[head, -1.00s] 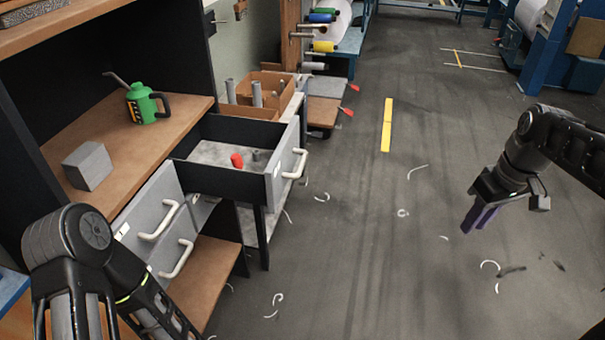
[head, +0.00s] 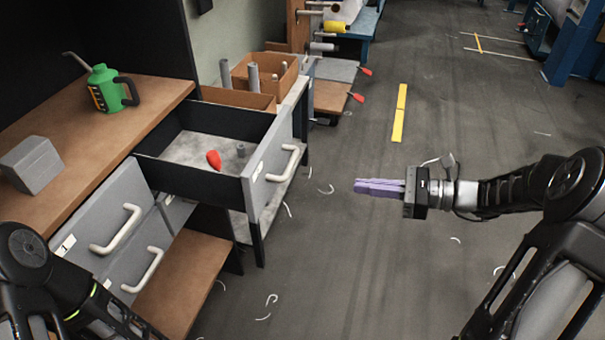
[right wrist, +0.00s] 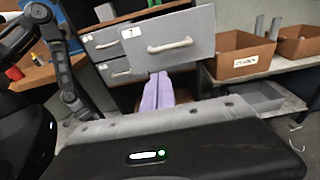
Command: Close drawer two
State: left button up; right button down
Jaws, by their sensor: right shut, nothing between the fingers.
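Drawer two (head: 262,172) is pulled out of the bench at the left in the head view. It has a grey front, a pale bar handle (head: 286,163) and dark sides. A red object (head: 214,159) and a small grey cylinder (head: 240,150) lie inside. In the right wrist view its front (right wrist: 172,42) bears a label that looks like 2. My right gripper (head: 357,187) is shut and empty, its purple fingers pointing left toward the drawer front, apart from it. The fingers also show in the right wrist view (right wrist: 157,92), below the handle. My left gripper is out of view.
Two other drawers (head: 100,215) with handles sit shut at the left. A green can (head: 108,92) and a grey block (head: 30,165) stand on the wooden top. Cardboard boxes (head: 245,97) stand behind the open drawer.

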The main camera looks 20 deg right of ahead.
jog(key=shift+a, duration=0.1)
jog(key=r+p+x, duration=0.2)
jog(key=x, duration=1.1)
jog(key=shift+w+a+f, duration=0.3)
jog(key=shift+f, duration=0.15)
jog(key=b+x, duration=0.1)
jog(key=x, duration=0.3)
jog(key=r+b+x, duration=0.1)
jog(key=x, duration=0.3)
jog(key=b+x, duration=0.1)
jog(key=x, duration=0.3)
jog(key=shift+w+a+r, duration=0.2)
jog(key=shift+a, duration=0.05)
jog(key=shift+w+a+r, duration=0.1)
jog(key=shift+w+a, duration=0.15)
jog(key=shift+a, duration=0.1)
